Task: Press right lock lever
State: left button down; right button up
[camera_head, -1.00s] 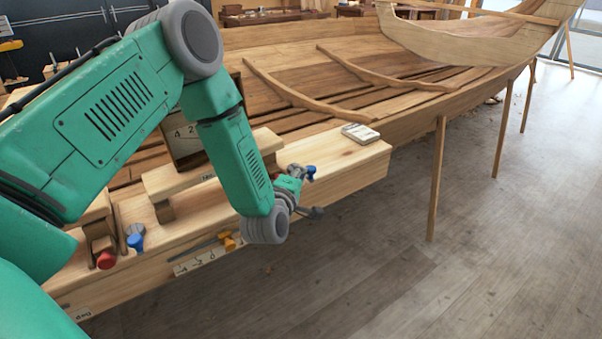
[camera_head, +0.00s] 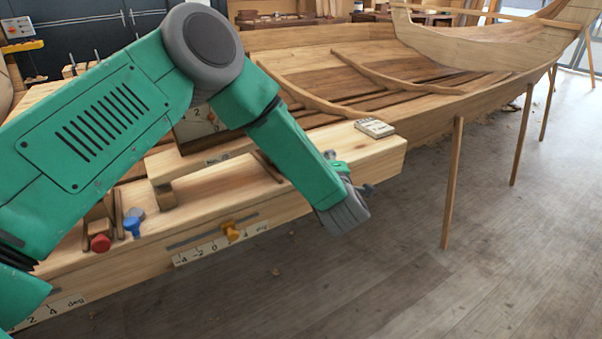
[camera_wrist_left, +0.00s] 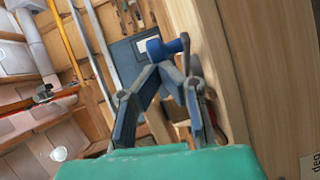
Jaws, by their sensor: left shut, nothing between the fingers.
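The right lock lever (camera_wrist_left: 166,47) shows in the left wrist view as a blue knob on the pale wooden beam, just beyond my fingertips. Whether they touch it cannot be told. In the head view this lever is hidden behind my left wrist. My left gripper (camera_wrist_left: 160,74) is shut and empty, its fingertips drawn together. In the head view it is mostly hidden by the wrist near the beam's right end. Another blue lever (camera_head: 134,223) stands at the beam's left part, away from the gripper. My right gripper is not in view.
A red knob (camera_head: 100,243) sits beside the left blue lever. A yellow slider (camera_head: 230,231) is on the scale on the beam's front face (camera_head: 290,208). A small pale block (camera_head: 374,128) lies on the beam's right end. The planked hull (camera_head: 430,115) is behind; the floor in front is clear.

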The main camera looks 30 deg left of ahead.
pick_arm(q)
jog(key=shift+w+d+n+g+y+b, duration=0.1)
jog(key=shift+w+n+g+y+b, duration=0.35)
jog(key=shift+w+b, duration=0.45)
jog(key=shift+w+d+n+g+y+b, duration=0.15)
jog(key=shift+w+n+g+y+b, duration=0.3)
jog(key=shift+w+b, duration=0.45)
jog(key=shift+w+d+n+g+y+b, duration=0.1)
jog(key=shift+w+n+g+y+b, duration=0.3)
jog(key=shift+w+b, duration=0.5)
jog(key=shift+w, duration=0.15)
